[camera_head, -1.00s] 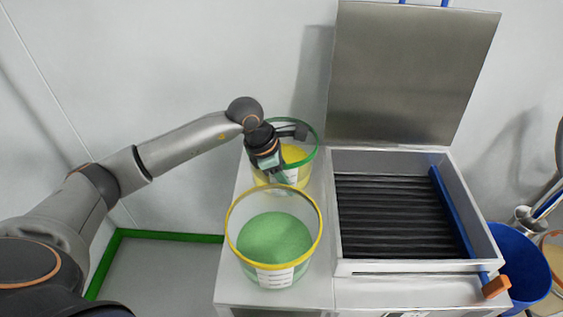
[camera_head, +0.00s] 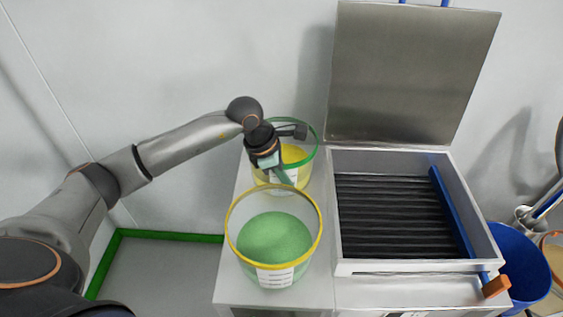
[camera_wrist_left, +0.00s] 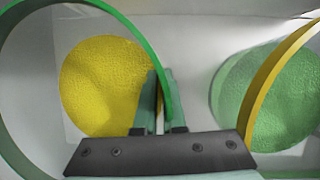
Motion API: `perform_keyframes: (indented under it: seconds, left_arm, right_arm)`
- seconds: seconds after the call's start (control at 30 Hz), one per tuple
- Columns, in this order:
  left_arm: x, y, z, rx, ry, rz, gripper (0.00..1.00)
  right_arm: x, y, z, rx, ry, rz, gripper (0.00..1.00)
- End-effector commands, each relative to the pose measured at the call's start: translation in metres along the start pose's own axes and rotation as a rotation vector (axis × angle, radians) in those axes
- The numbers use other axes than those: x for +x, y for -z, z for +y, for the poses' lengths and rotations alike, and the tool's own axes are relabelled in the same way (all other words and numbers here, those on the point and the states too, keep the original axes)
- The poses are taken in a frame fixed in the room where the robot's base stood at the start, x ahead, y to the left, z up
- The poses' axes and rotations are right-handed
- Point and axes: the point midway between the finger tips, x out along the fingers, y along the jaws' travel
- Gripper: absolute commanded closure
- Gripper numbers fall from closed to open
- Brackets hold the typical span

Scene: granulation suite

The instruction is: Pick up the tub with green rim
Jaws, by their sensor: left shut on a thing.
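The tub with green rim (camera_head: 303,174) is a clear tub holding yellow powder, at the back of the steel worktop. Its green rim (camera_wrist_left: 148,48) arches across the left of the left wrist view. My left gripper (camera_head: 282,174) reaches down at the tub's near side. In the left wrist view, my left gripper's fingers (camera_wrist_left: 156,100) are closed on the rim's edge, one on each side of the wall. The arm hides part of the tub in the head view. The tub stands upright. My right gripper is not in view.
A yellow-rimmed tub (camera_head: 277,278) with green powder stands just in front, close to the gripper. To the right is an open steel bin (camera_head: 400,267) with black slats and a raised lid (camera_head: 412,75). A blue bucket (camera_head: 527,265) is at far right.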

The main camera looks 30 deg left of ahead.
Motion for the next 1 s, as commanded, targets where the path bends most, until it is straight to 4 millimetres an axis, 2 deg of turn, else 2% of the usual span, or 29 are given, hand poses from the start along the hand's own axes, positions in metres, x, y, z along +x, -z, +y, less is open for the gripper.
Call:
perform_keyframes:
  seconds: [0.77, 0.87, 1.0]
  left_arm:
    - [-0.002, -0.003, 0.001, 0.003, -0.003, -0.006, 1.00]
    - [-0.010, -0.006, 0.002, 0.003, -0.005, -0.007, 1.00]
    - [-0.032, -0.015, 0.004, 0.005, -0.008, -0.008, 1.00]
  right_arm:
    - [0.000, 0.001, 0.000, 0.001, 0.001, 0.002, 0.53]
    - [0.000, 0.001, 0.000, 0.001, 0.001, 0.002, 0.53]
    - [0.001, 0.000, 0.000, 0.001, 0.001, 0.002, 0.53]
